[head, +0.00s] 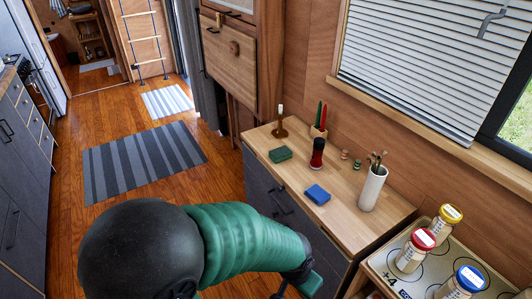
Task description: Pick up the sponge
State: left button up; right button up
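A blue sponge (317,194) lies flat near the front edge of a wooden counter (348,215). A green sponge-like block (280,154) lies farther back on the same counter. My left arm comes in from the lower left with a green sleeve. Its end, with my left gripper (296,286), is at the bottom edge, below and in front of the counter, apart from both blocks. The gripper is small and partly cut off, so I cannot tell whether it is open. My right gripper is not in view.
Near the sponges stand a red-and-black bottle (317,154), a candle holder (280,128) and a white vase (372,188). Jars with coloured lids (415,250) stand on a tray at the lower right. A striped rug (142,160) lies on the open floor.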

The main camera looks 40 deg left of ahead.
aim_at(282, 154)
jog(key=u, duration=1.3)
jog(key=z, duration=1.35)
jog(key=u, duration=1.35)
jog(key=i+j+z, duration=0.35)
jog(key=i+j, duration=0.8)
jog(key=j, duration=0.1)
